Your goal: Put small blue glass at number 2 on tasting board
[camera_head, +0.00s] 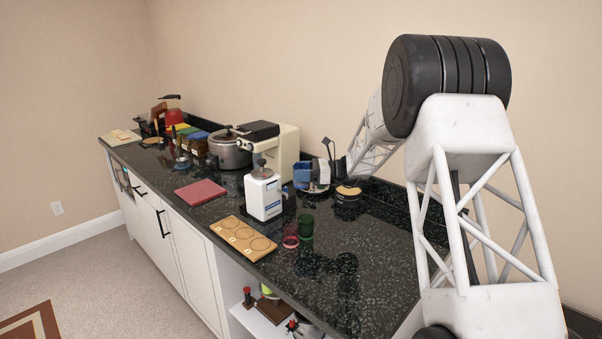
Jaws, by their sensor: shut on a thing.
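The tasting board (232,241) is a light wooden board with ring marks in a row, lying flat near the counter's front edge. Its rings look empty; the small number labels are too small to read. The fingers and the glass's lower part are hard to make out. The gripper is behind and to the right of the board, well apart from it.
A red glass (290,238) and a green glass (306,225) stand just right of the board. A white grinder (263,198) stands behind the board, with the coffee machine (277,145) behind that. A dark round jar (348,197) is right of my gripper. The front right counter is clear.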

